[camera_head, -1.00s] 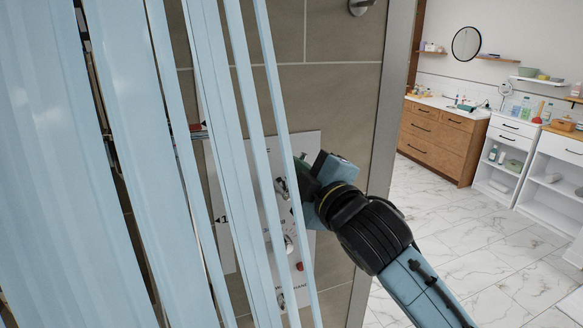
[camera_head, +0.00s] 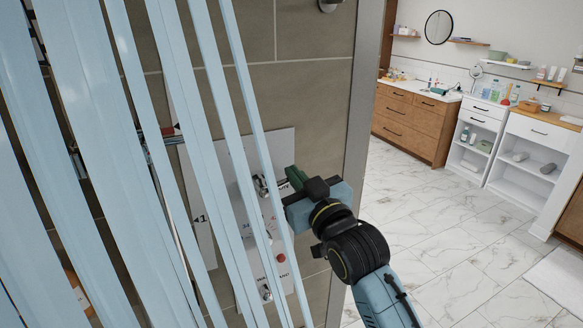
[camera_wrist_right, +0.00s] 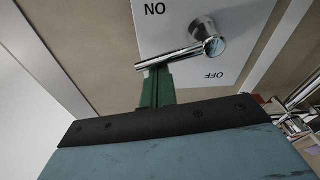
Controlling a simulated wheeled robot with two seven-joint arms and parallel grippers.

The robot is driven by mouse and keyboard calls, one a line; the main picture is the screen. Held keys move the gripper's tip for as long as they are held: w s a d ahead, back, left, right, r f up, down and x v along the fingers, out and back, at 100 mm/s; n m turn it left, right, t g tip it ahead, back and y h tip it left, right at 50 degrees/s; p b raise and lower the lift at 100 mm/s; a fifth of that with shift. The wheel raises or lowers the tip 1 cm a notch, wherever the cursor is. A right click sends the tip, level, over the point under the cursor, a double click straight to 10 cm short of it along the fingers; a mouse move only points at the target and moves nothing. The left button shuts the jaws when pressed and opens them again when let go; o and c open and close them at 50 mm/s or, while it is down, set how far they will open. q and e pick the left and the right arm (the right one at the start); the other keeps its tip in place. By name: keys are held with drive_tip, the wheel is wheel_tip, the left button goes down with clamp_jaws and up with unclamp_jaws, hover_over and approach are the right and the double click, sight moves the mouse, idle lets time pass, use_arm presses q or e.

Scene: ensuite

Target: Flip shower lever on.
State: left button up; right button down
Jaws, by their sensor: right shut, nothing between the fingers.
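The chrome shower lever (camera_wrist_right: 178,55) sits on a white panel (camera_wrist_right: 172,14) in the right wrist view. It points left from its round pivot, tilted slightly down. An upside-down ON label is above it, an upside-down OFF label below. My right gripper (camera_wrist_right: 157,78) is shut with green fingers, its tips at the lever's free end; I cannot tell if they touch. In the head view the right gripper (camera_head: 293,180) is at the right edge of the white panel (camera_head: 233,160), beside a small chrome fitting (camera_head: 262,187). My left gripper is not in view.
Pale blue vertical strips (camera_head: 95,130) fill the left of the head view and partly cover the panel. The panel is on a brown tiled wall (camera_head: 300,100). A red knob (camera_head: 281,258) is lower on the panel. Open marble floor (camera_head: 430,235) and cabinets (camera_head: 410,122) lie right.

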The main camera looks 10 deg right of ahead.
drive_tip(key=shift+w+d+f+m+h+p, duration=0.15)
drive_tip(key=shift+f+m, duration=0.1)
drive_tip(key=shift+m, duration=0.25)
drive_tip(key=shift+s+f+m+h+p, duration=0.1)
drive_tip(key=shift+f+m, duration=0.1)
drive_tip(key=shift+m, duration=0.3)
drive_tip(key=shift+w+d+f+m+h+p, duration=0.15)
drive_tip(key=shift+f+m, duration=0.1)
drive_tip(key=shift+m, duration=0.25)
drive_tip(key=shift+s, duration=0.1)
drive_tip(key=r+p, duration=0.4)
drive_tip(key=shift+w+a, duration=0.15)
drive_tip(key=shift+w, duration=0.2)
drive_tip(key=b+v, duration=0.2)
drive_tip(key=v, duration=0.8)
drive_tip(key=shift+f, duration=0.25)
drive_tip(key=shift+w, duration=0.1)
